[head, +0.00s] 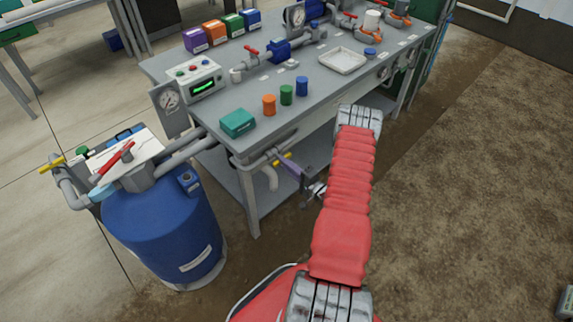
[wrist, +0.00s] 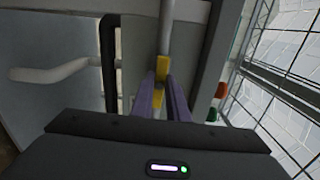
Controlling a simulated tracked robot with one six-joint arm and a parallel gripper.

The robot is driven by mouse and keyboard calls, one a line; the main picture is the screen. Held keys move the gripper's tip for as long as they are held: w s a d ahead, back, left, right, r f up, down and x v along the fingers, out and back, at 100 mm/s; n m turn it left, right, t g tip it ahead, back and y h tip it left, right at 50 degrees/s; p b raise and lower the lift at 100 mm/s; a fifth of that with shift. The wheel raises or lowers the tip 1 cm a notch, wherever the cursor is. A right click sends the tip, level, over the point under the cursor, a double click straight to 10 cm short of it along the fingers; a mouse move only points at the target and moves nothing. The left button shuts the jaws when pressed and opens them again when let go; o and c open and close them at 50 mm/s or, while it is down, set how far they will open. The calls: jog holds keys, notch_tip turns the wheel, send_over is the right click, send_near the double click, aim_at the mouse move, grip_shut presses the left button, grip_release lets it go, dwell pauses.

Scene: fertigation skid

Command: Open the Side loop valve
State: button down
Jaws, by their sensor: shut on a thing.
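A small valve with a yellow handle (head: 284,158) sits on grey pipework under the front edge of the bench; no label naming it as the Side loop valve is readable. My gripper (head: 282,157), with purple fingers, reaches it from the lower right. In the wrist view the fingers (wrist: 163,85) stand on both sides of the yellow handle (wrist: 162,70) and are shut on it. The handle's lower part shows between the fingers. The valve body is mostly hidden.
The grey bench (head: 300,100) carries a teal box (head: 238,123), several coloured caps and a control box (head: 194,77). A blue tank (head: 165,232) with red- and yellow-handled valves stands at left. In the wrist view, a black vertical pipe (wrist: 109,60) runs close left of the fingers.

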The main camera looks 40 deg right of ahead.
jog(key=shift+a+f+n, duration=0.25)
jog(key=shift+n, duration=0.05)
jog(key=c, duration=2)
grip_release()
jog(key=shift+o, duration=1.4)
jog(key=shift+d+r, duration=0.1)
jog(key=shift+d, duration=0.05)
jog(key=s, duration=1.4)
jog(key=shift+d, duration=0.2)
jog(key=shift+w, duration=0.1)
